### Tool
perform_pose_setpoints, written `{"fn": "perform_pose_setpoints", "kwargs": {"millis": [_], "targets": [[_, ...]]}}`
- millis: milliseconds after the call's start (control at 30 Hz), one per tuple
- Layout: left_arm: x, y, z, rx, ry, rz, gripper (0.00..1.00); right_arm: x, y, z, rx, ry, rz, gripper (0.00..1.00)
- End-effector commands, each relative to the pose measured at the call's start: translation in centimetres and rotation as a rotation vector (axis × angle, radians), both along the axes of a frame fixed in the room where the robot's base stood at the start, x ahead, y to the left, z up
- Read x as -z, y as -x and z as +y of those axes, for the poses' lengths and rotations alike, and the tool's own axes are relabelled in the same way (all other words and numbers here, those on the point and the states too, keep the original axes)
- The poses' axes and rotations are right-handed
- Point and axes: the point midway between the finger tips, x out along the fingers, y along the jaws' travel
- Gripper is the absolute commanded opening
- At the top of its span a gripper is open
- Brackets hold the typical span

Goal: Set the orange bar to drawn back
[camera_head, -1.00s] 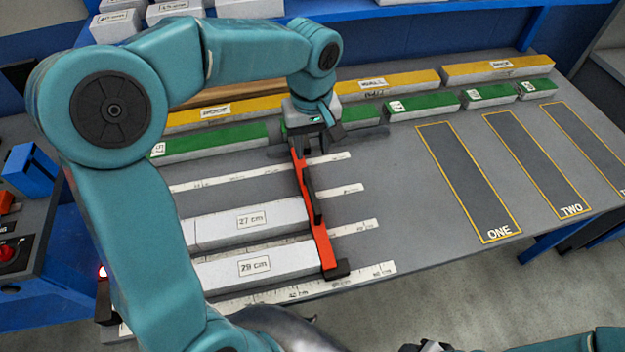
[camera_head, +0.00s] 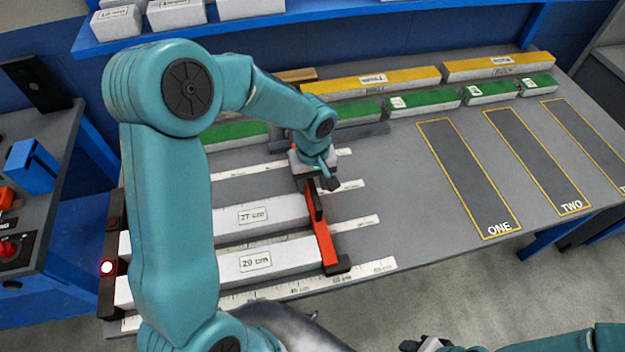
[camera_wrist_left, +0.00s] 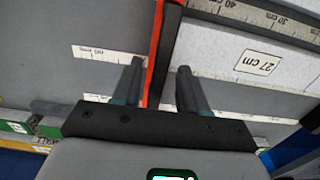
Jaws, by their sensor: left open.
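The orange bar (camera_head: 325,243) lies across the white rulers on the bench, with a black block at its near end and a dark upright piece on it. Its near end is at the right end of the 29 cm block (camera_head: 290,258); its far part is hidden behind my left gripper (camera_head: 320,184). The gripper is over the bar. In the left wrist view, the open fingers (camera_wrist_left: 160,67) stand on either side of the bar (camera_wrist_left: 165,35), with gaps visible. I cannot tell how high the fingertips are above the bench. My right gripper's jaws are not clearly seen.
The 27 cm block (camera_head: 285,212) lies behind the 29 cm one. A dark end stop (camera_head: 110,240) with a glowing lamp stands at the left. Green and yellow-topped blocks (camera_head: 425,103) line the back. The outlined spaces ONE (camera_head: 465,175) and TWO (camera_head: 535,160) are empty.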

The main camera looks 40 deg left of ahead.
Motion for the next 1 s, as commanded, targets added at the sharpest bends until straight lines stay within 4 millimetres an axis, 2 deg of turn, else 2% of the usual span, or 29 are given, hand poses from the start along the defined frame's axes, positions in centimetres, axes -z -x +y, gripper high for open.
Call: {"fn": "perform_pose_setpoints", "kwargs": {"millis": [33, 167, 400, 567, 667, 900, 1000], "targets": [[0.0, 0.0, 0.0, 0.0, 0.0, 0.0, 0.43, 0.0, 0.0, 0.0, 0.0, 0.0, 0.0, 0.43], [0.0, 0.0, 0.0, 0.0, 0.0, 0.0, 0.0, 0.0, 0.0, 0.0, 0.0, 0.0, 0.0, 0.43], [0.0, -0.1, -0.1, 0.0, 0.0, 0.0, 0.0, 0.1, 0.0, 0.0, 0.0, 0.0, 0.0, 0.43], [0.1, -1.3, -1.2, 0.002, 0.001, -0.002, 0.0, 0.4, 0.0, 0.0, 0.0, 0.0, 0.0, 0.43], [0.1, -2.8, -2.5, 0.004, 0.001, -0.003, 0.0, 0.8, 0.0, 0.0, 0.0, 0.0, 0.0, 0.43], [0.0, -8.2, -7.2, 0.004, 0.003, -0.005, 0.0, 1.2, 0.0, 0.0, 0.0, 0.0, 0.0, 0.43], [-0.1, -9.9, -8.6, 0.003, 0.002, -0.004, 0.0, 1.1, 0.0, 0.0, 0.0, 0.0, 0.0, 0.43]]}}
